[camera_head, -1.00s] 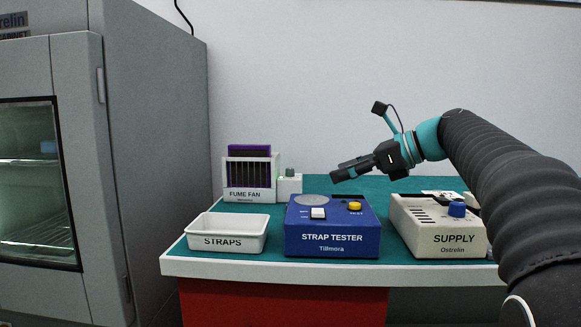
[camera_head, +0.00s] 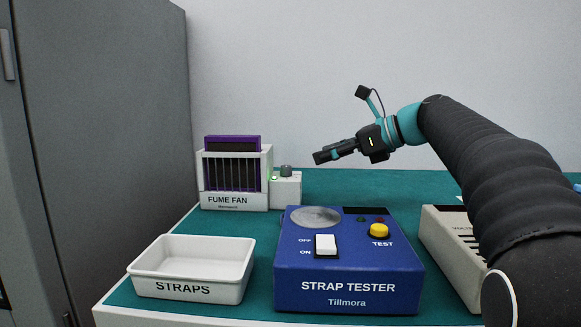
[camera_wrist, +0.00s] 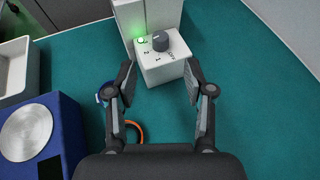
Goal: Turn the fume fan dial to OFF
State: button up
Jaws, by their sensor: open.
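The fume fan (camera_head: 235,178) is a white box with dark slats and a purple panel, at the back left of the bench in the head view. A small white control box on its right side carries a grey dial (camera_head: 286,170), also seen in the wrist view (camera_wrist: 160,41). Marks such as 1 and 2 surround the dial; its exact setting is too small to tell. A green light (camera_wrist: 141,41) glows beside it. My gripper (camera_head: 318,158) is open and empty, above the bench to the right of the dial. In the wrist view the dial lies beyond my fingertips (camera_wrist: 160,75), apart from them.
The blue strap tester (camera_head: 348,272) stands in front, with the white straps tray (camera_head: 193,270) to its left and the supply box (camera_head: 450,240) to its right. Several rings (camera_wrist: 133,131) lie on the teal bench. A grey cabinet (camera_head: 100,130) stands at left.

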aim_at(288, 166)
jog(key=x, duration=1)
jog(key=shift+f+b, duration=0.1)
jog(key=shift+b, duration=0.25)
jog(key=shift+c, duration=0.3)
grip_shut()
